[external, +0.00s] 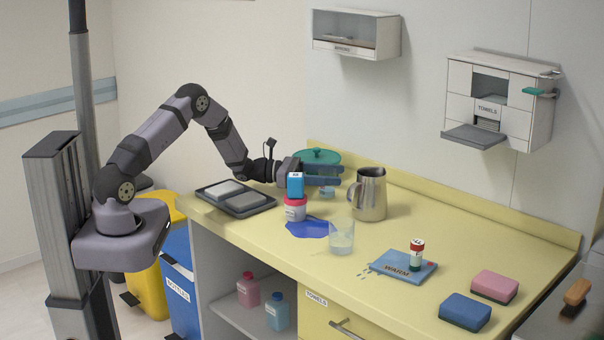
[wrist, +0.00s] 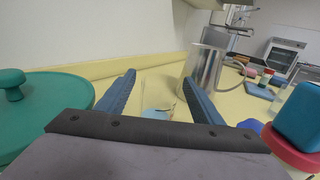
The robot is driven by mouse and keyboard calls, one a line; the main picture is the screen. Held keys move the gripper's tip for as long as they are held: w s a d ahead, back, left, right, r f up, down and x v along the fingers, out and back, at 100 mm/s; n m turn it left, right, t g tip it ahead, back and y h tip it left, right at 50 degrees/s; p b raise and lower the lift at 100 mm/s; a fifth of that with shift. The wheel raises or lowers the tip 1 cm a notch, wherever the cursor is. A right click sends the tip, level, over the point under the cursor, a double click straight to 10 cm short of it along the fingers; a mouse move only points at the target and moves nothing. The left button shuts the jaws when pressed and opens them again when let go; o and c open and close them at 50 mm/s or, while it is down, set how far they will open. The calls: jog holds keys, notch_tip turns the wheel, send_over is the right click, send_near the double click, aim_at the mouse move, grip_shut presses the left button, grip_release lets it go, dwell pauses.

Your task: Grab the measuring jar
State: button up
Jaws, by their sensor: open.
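My gripper (external: 340,175) is open and reaches rightward over the counter's back left part, with nothing held. A small clear vessel with pale blue in it (external: 327,193) stands just below the fingers; a pale blue round thing (wrist: 157,114) shows between the open fingers (wrist: 165,95) in the wrist view, beyond the gripper body. A larger clear glass vessel (external: 341,239) stands upright nearer the front. A steel jug with a handle (external: 371,196) stands beyond my fingertips, and ahead right in the wrist view (wrist: 207,66). I cannot tell which vessel is the measuring jar.
A green lidded pot (wrist: 45,105) is close on the left. A blue box (external: 295,184) on a red-lidded tub (external: 295,209) is close on the right. A blue puddle (external: 306,229), a tray (external: 248,205), a mat (external: 390,267) and sponges (external: 494,286) lie around.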

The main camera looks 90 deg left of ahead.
aim_at(335, 175)
jog(key=shift+w+d+p, duration=0.2)
jog(key=shift+w+p, duration=0.15)
jog(key=shift+w, duration=1.15)
jog(key=c, duration=1.2)
jog(key=shift+o, duration=0.2)
jog(key=shift+r, duration=0.2)
notch_tip(335, 175, up, 18)
jog(key=b, duration=0.3)
jog(key=shift+f, duration=0.15)
